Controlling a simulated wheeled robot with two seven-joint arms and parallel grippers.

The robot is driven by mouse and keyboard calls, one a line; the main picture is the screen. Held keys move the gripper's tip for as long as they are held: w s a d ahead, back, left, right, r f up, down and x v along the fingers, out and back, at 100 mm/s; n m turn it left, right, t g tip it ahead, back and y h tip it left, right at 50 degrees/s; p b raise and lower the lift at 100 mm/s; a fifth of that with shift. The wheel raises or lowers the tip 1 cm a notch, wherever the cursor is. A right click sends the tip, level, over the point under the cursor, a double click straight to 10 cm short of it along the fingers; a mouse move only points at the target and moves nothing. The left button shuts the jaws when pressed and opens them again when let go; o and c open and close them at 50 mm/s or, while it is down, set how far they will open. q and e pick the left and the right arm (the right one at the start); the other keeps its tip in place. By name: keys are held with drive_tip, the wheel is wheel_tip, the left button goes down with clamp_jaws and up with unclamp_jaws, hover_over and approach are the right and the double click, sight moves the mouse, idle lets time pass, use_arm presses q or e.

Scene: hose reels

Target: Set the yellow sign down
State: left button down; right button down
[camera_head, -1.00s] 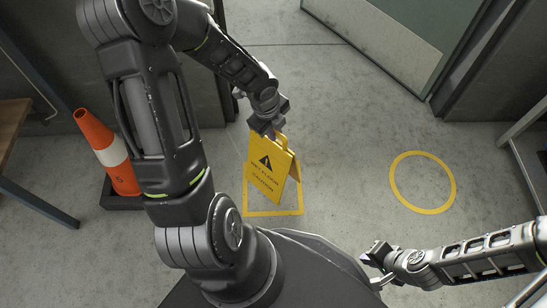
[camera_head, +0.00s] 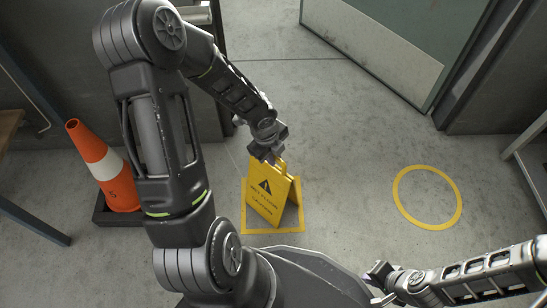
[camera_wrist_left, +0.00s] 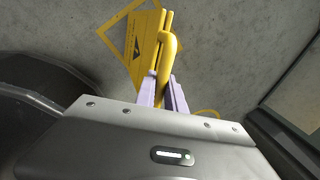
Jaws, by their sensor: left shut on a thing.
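The yellow sign (camera_head: 268,201) is an A-frame wet-floor sign, roughly upright with its legs spread a little. It stands or hangs over the yellow square outline (camera_head: 290,230) on the floor; I cannot tell whether its feet touch. My left gripper (camera_head: 268,158) is shut on the sign's top handle. In the left wrist view the fingers (camera_wrist_left: 163,92) grip the yellow handle, with the sign (camera_wrist_left: 143,48) and a corner of the square beyond it. My right gripper (camera_head: 374,275) is low at the right, away from the sign; its jaws are too small to judge.
An orange and white cone (camera_head: 102,168) on a dark base stands at the left. A yellow circle (camera_head: 427,197) is marked on the floor at the right, with clear floor between. A green and grey door (camera_head: 385,45) is at the back.

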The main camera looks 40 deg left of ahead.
use_arm(q)
drive_tip(key=c, duration=1.4)
unclamp_jaws()
wheel_tip(320, 180, up, 12)
drive_tip(key=s+p, duration=0.2)
drive_tip(key=p, duration=0.5)
drive_tip(key=shift+s+a+p, duration=0.15)
drive_tip(key=shift+a+p, duration=0.05)
drive_tip(key=shift+p, duration=0.2)
drive_tip(key=shift+f, duration=0.1)
